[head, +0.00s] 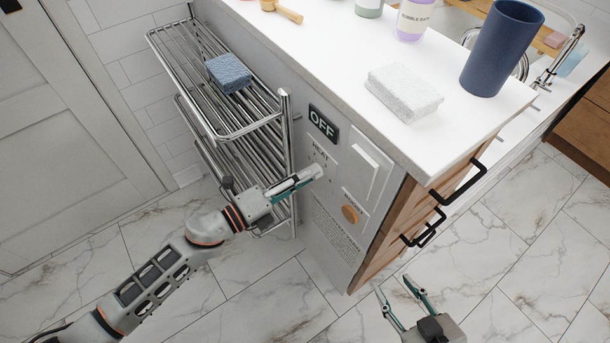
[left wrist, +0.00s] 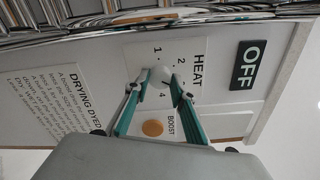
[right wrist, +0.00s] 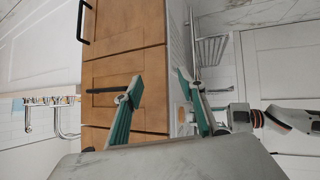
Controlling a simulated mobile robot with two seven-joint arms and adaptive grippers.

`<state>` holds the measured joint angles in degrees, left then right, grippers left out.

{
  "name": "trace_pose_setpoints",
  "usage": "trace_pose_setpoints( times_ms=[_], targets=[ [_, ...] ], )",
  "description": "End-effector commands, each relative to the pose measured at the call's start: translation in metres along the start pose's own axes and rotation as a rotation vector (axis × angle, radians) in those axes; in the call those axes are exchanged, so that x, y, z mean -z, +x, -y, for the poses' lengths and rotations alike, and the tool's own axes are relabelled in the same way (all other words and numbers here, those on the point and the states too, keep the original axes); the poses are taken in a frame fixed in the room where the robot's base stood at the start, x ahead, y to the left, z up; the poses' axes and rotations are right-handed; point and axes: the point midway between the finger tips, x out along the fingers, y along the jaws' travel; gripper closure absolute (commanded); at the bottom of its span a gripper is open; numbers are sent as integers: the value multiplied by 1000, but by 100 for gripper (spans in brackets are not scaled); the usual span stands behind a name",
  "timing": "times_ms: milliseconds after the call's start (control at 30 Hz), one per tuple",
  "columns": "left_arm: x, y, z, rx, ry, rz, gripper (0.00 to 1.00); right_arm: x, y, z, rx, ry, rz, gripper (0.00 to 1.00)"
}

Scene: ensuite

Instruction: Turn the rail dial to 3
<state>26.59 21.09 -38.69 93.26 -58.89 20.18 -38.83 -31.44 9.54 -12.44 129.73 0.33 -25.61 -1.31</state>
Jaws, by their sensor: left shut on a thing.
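The rail dial (left wrist: 160,78) is a pale round knob on the panel marked HEAT on the side of the counter unit. My left gripper (head: 312,175) is shut on the dial, one fingertip on each side of it in the left wrist view. The numbers 1, 2 and 4 show around the dial; the 3 is not readable, and I cannot tell where the dial points. In the head view the gripper mostly hides the dial. An OFF display (head: 323,124) sits above the HEAT label (head: 320,151). My right gripper (head: 396,286) is open and empty, low in front of the drawers.
An orange BOOST button (head: 350,214) and a white switch plate (head: 367,172) are near the dial. The metal towel rail (head: 262,103) stands close left, with a blue folded cloth (head: 229,73) on top. Drawer handles (head: 460,184) stick out at right. The marble floor (head: 240,290) is clear.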

Motion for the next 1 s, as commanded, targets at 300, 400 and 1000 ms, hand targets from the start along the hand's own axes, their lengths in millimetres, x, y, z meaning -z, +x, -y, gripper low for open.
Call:
trace_pose_setpoints(
  times_ms=[300,400,1000],
  targets=[
    [0,0,0,-1,-1,0,59,0,0,0,0,-1,-1,60],
    [0,0,0,-1,-1,0,59,1,0,0,0,-1,-1,60],
    [1,-60,-2,-4,-2,0,59,1,0,0,0,-1,-2,60]
  ],
)
